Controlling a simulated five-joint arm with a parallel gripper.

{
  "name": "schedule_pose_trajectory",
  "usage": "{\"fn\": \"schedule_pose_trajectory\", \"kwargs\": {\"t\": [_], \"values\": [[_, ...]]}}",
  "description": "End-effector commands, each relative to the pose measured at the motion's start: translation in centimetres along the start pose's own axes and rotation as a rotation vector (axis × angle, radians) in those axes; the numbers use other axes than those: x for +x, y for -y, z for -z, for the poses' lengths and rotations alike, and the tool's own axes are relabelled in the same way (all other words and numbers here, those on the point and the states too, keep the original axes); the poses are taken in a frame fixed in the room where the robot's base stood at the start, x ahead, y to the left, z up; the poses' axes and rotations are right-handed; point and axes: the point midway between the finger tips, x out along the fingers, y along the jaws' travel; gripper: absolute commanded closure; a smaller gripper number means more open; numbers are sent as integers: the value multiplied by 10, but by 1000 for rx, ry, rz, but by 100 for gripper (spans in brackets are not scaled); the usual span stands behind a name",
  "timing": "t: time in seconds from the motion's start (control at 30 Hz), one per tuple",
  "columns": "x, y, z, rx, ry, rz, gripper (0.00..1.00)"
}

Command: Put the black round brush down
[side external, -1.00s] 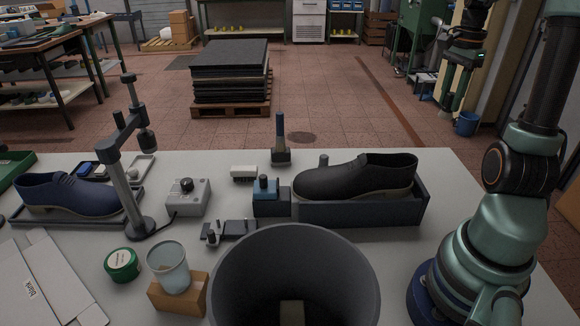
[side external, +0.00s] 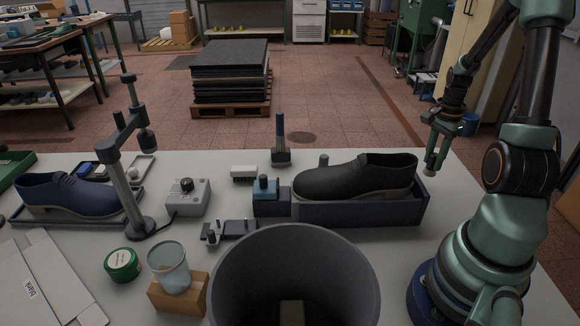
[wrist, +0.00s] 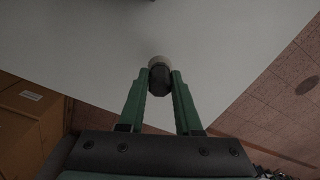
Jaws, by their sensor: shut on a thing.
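My gripper (side external: 436,158) is at the right in the side view, above the right back edge of the white table. In the wrist view its two green fingers (wrist: 160,85) are shut on the black round brush (wrist: 160,76). The brush shows there as a dark rounded knob with a paler end beyond it. In the side view the brush (side external: 430,169) is a small piece hanging below the fingers. I cannot tell exactly how far its lower end is from the table.
A black shoe (side external: 354,177) lies in a dark tray (side external: 362,213) left of my gripper. A large grey bin (side external: 232,290) stands in front. The table's right part (side external: 446,205) is bare. Brown boxes (wrist: 30,113) show at the left in the wrist view.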

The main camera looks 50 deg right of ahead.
Motion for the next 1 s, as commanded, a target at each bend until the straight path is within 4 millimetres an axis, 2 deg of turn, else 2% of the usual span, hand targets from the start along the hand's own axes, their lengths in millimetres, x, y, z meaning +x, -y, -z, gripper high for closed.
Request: {"fn": "schedule_pose_trajectory", "kwargs": {"t": [0.33, 0.77, 0.8, 0.87, 0.9, 1.0], "values": [[37, 0, 0, 0, 1, -1, 100], [43, 0, 0, 0, -1, 1, 100], [43, 0, 0, 0, -1, 1, 63], [43, 0, 0, 0, -1, 1, 40], [43, 0, 0, 0, -1, 1, 37], [43, 0, 0, 0, -1, 1, 37]]}}
